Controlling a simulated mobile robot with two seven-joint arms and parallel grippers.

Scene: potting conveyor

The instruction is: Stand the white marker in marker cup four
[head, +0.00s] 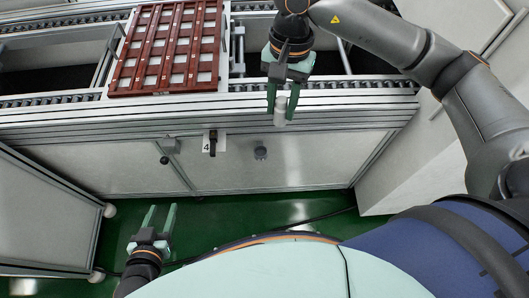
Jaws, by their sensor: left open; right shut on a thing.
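My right gripper (281,108) is in front of the conveyor's front rail, its fingers pointing down. It is shut on a short pale cylinder, seemingly the white marker (280,117), which hangs upright between the fingertips. Below and left of it, a white plate marked 4 (206,148) is on the conveyor's front, with a dark upright piece (213,144) beside the digit. I cannot tell whether this piece is marker cup four. My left gripper (158,214) is open and empty, low over the green floor.
A red-brown tray with a grid of cells (122,88) lies on the roller conveyor (330,88). A small grey fitting (170,146) and a round grey part (261,153) are on the front panel. A grey cabinet (45,215) stands at left. The green floor (300,205) between is mostly clear, with a dark cable.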

